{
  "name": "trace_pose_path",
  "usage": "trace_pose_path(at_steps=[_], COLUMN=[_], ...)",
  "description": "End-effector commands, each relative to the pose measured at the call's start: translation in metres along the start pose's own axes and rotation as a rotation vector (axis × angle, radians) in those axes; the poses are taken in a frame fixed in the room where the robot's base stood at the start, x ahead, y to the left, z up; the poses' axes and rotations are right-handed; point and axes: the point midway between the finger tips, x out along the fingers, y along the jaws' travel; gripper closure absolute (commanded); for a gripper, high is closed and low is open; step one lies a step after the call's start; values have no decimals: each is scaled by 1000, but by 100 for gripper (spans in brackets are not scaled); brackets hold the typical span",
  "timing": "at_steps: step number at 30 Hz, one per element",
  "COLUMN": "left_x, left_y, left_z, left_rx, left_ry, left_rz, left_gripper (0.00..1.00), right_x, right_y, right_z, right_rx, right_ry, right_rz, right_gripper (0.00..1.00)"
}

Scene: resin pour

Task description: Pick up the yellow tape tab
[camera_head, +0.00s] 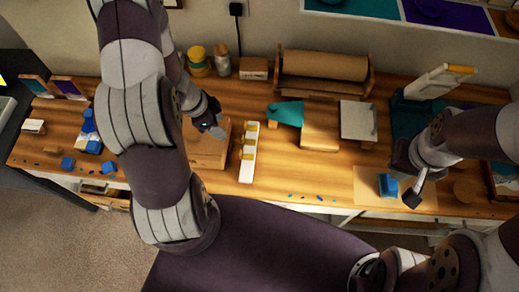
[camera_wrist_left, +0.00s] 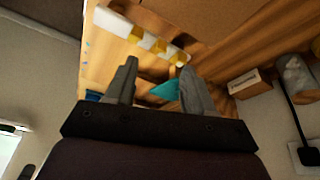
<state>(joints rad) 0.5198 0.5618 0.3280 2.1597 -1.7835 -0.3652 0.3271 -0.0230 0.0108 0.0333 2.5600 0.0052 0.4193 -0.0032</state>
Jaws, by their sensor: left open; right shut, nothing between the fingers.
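A white strip (camera_head: 245,170) lies on the wooden bench near its front middle, with several yellow tape tabs (camera_head: 247,155) along it. In the left wrist view the strip (camera_wrist_left: 112,22) lies beyond the fingertips, with its yellow tabs (camera_wrist_left: 159,46) toward the right end. My left gripper (camera_head: 217,131) is open and empty, above a wooden board and left of the strip. Its two spread fingers (camera_wrist_left: 158,68) show in the left wrist view. My right gripper (camera_head: 412,197) is shut and empty, just right of a blue block.
The wooden board (camera_head: 208,157) lies left of the strip. A teal piece (camera_head: 287,113) and a wooden block (camera_head: 320,135) lie to its right. The blue block (camera_head: 388,185) sits on a pale sheet (camera_head: 370,201). A paper roll (camera_head: 325,66) stands at the back.

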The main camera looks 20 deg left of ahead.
Motion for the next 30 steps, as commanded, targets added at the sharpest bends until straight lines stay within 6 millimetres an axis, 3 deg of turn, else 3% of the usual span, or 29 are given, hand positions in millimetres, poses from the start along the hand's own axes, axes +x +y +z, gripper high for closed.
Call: trace_pose_path(at_steps=[3, 6, 12, 19, 24, 30], left_x=[-1, 6, 53, 81, 113, 125], left_y=[18, 26, 32, 35, 39, 40], left_z=[-1, -1, -1, -1, 1, 0], left_rx=[254, 356, 365, 362, 361, 360], left_ry=[14, 32, 34, 32, 32, 31], left_rz=[88, 122, 121, 118, 119, 117], left_gripper=[47, 47, 47, 47, 47, 47], right_x=[0, 5, 27, 34, 41, 42], right_y=[0, 0, 0, 0, 0, 0], right_z=[0, 1, 3, 4, 5, 5], right_rx=[0, 0, 0, 0, 0, 0], right_ry=[0, 0, 0, 0, 0, 0], right_rz=[0, 0, 0, 0, 0, 0], right_gripper=[100, 100, 100, 100, 100, 100])
